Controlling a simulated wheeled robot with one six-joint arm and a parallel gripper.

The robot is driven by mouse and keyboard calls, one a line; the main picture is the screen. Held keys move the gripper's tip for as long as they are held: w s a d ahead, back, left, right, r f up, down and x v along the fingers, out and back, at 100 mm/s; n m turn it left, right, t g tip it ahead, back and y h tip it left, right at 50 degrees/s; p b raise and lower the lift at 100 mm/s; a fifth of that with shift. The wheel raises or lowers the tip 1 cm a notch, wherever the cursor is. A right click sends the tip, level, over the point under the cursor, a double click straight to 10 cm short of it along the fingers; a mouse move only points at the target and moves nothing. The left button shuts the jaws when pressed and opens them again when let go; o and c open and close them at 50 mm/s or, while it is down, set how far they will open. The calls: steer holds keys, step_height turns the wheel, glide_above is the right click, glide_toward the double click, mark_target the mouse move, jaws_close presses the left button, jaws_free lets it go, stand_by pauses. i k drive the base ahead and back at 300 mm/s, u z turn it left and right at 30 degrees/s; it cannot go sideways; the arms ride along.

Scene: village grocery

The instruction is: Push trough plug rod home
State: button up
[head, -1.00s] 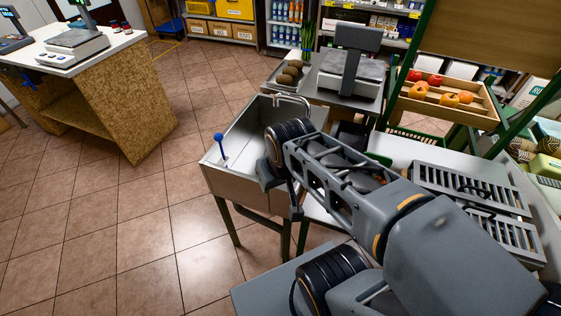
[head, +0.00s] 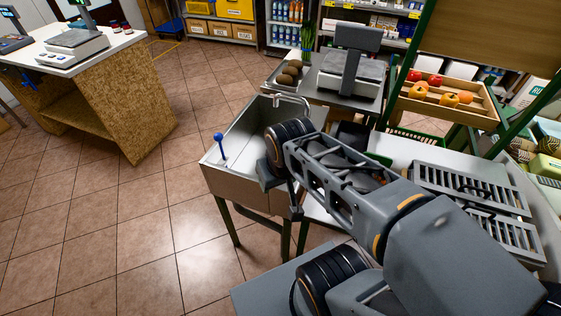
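The trough (head: 231,187) is a grey metal basin on dark green legs, in the middle of the head view. The plug rod (head: 220,146) stands upright at the trough's left end, with a round blue knob on top and a blue shaft going down inside the basin. How deep the rod sits cannot be told. My arm reaches over the trough's right side from the lower right. The end of my gripper (head: 294,205) shows only in part, as a dark tip at the trough's front right corner, apart from the rod. Its fingers are mostly hidden by my arm.
A tap (head: 292,98) arches over the trough's back end. Behind it stand a scale (head: 351,75) and a tray of brown round produce (head: 289,73). A fruit crate (head: 447,100) is at right. A wooden counter (head: 110,105) stands left, with open tiled floor between.

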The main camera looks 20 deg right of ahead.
mark_target(219, 137)
steer(key=u, duration=0.05)
steer(key=k, duration=0.4)
steer(key=u, duration=1.25)
steer(key=i, duration=0.95)
steer(key=z, duration=0.3)
